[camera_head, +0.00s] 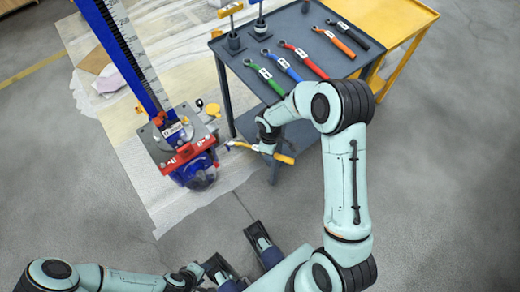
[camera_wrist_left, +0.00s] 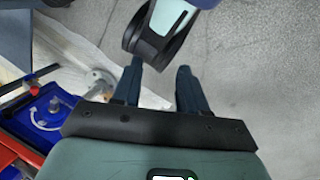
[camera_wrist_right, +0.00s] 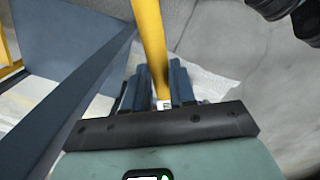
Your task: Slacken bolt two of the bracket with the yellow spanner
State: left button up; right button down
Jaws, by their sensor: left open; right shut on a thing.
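The yellow spanner (camera_head: 243,146) is in my right gripper (camera_head: 268,143), which is shut on it; its handle also shows in the right wrist view (camera_wrist_right: 148,35) between my fingers (camera_wrist_right: 156,78). Its head points left and is apart from the red bracket (camera_head: 187,154). The bracket sits low on the blue screw jack (camera_head: 137,60), by a grey plate. Its bolts are too small to tell apart, so I cannot tell which is bolt two. My left gripper (camera_wrist_left: 160,72) is open and empty; red and blue jack parts (camera_wrist_left: 45,112) show left of it.
A dark grey table (camera_head: 240,88) holds green (camera_head: 265,77), blue (camera_head: 283,65), red (camera_head: 304,60), orange (camera_head: 334,43) and black (camera_head: 347,33) spanners. A yellow bench (camera_head: 410,22) stands beside it. A pale sheet (camera_head: 128,140) lies under the jack. Floor at the right is clear.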

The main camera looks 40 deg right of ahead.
jog(key=shift+w+d+f, duration=0.25)
jog(key=shift+d+f, duration=0.1)
jog(key=shift+f, duration=0.25)
jog(key=shift+w+a+f, duration=0.15)
jog(key=shift+w+a, duration=0.05)
jog(key=shift+w, duration=0.15)
jog(key=w+a+f+b, duration=0.2)
jog(key=w+a+b, duration=0.35)
jog(key=w, duration=0.35)
pick_arm(q)
jog(key=w+a+f+t+y, duration=0.1)
jog(key=w+a+f, duration=0.3)
jog(key=w, duration=0.5)
notch_tip(320, 180, down, 2)
jog(key=shift+w+a+f+t, duration=0.15)
jog(key=shift+w+f+t, duration=0.1)
jog(key=shift+t, duration=0.55)
pick_arm(e)
jog(key=w+a+m, duration=0.2)
jog(key=a+m, duration=1.3)
jog(key=a, duration=0.4)
jog(key=shift+a+y, duration=0.4)
pick_arm(q)
jog(key=shift+r, duration=0.2)
jog(key=shift+f+b, duration=0.4)
jog(key=shift+f, duration=0.1)
pick_arm(e)
jog(key=shift+f, duration=0.95)
